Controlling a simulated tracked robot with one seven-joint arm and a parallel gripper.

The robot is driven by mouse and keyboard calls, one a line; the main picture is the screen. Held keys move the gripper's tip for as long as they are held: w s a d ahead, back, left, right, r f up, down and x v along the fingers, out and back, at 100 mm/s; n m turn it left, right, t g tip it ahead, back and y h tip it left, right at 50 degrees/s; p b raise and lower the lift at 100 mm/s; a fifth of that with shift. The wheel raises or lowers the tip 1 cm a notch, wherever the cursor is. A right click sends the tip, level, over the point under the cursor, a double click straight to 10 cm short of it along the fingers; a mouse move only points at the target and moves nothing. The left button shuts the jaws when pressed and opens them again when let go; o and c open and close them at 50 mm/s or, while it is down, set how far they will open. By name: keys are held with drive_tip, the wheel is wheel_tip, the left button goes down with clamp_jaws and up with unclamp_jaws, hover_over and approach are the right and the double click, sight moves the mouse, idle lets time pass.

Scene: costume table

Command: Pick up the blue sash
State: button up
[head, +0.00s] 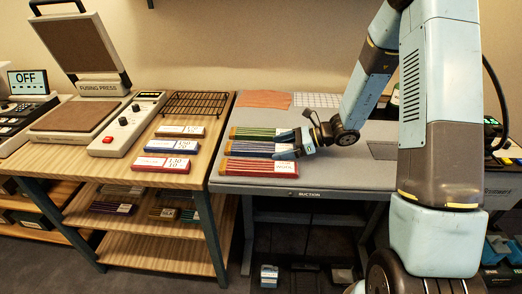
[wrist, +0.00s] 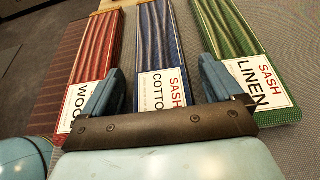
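The blue sash (head: 249,148) lies on the grey table between a green sash (head: 251,132) and a red sash (head: 252,166). In the wrist view the blue sash (wrist: 156,45) is in the middle, with a white label reading SASH COTTO, partly hidden. The red sash (wrist: 93,50) labelled WOO is to its left and the green sash (wrist: 228,30) labelled LINEN to its right. My gripper (wrist: 161,70) is open and empty, its fingers appearing on either side of the blue sash's label end. In the head view my gripper (head: 291,144) is over the right ends of the sashes; contact cannot be told.
The grey suction table (head: 350,170) has bare room right of the sashes. At the back lie an orange cloth (head: 264,99) and a white grid sheet (head: 317,100). The wooden bench to the left holds labelled boxes (head: 180,131), a black wire rack (head: 196,103) and a fusing press (head: 85,115).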

drive_tip(key=c, duration=1)
drive_tip(key=shift+c, duration=0.2)
